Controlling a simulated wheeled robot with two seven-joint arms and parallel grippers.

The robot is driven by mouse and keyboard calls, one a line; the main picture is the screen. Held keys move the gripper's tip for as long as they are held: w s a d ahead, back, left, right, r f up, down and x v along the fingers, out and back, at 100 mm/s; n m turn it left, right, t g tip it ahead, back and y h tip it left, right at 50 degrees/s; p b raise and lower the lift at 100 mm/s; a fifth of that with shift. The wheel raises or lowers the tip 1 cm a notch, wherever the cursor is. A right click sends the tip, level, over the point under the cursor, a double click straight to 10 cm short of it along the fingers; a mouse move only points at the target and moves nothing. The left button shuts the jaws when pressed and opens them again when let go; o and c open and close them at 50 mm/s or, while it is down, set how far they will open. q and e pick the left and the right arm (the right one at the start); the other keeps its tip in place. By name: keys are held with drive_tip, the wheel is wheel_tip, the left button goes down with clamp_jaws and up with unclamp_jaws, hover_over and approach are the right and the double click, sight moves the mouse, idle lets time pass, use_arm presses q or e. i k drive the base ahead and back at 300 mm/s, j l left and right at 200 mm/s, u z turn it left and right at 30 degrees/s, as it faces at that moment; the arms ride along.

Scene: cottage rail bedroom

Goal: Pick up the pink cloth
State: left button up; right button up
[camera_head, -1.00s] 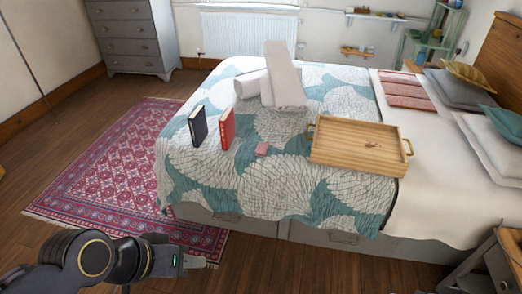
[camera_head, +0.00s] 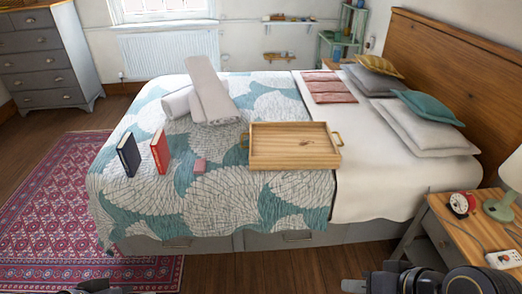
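A small pink folded cloth (camera_head: 200,165) lies flat on the patterned bed quilt, just right of the upright red book (camera_head: 160,151) and left of the wooden tray (camera_head: 293,163). A larger pink piece of fabric in panels (camera_head: 328,87) lies farther back near the pillows. My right gripper (camera_head: 356,285) is at the bottom edge, right of centre, in front of the bed and well away from both. Its fingers are dark and partly cut off, so I cannot tell its opening.
A dark book (camera_head: 128,154) stands beside the red one. Rolled and folded pale towels (camera_head: 211,91) lie behind. Free floor with a red rug (camera_head: 60,210) is at the left.

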sight(200, 165)
drive_tip(key=j+z, duration=0.1)
drive_tip(key=z, duration=0.4)
drive_tip(key=j+z, duration=0.15)
drive_tip(key=z, duration=0.35)
drive_tip(key=j+z, duration=0.3)
drive_tip(key=j, duration=0.25)
drive_tip(key=j+z, duration=0.3)
drive_tip(key=j, duration=0.25)
drive_tip(key=k+j+z, duration=0.15)
drive_tip(key=j+z, duration=0.15)
drive_tip(key=j, duration=0.2)
drive_tip(key=j+z, duration=0.1)
drive_tip(key=j, duration=1.7)
drive_tip(key=k, duration=0.05)
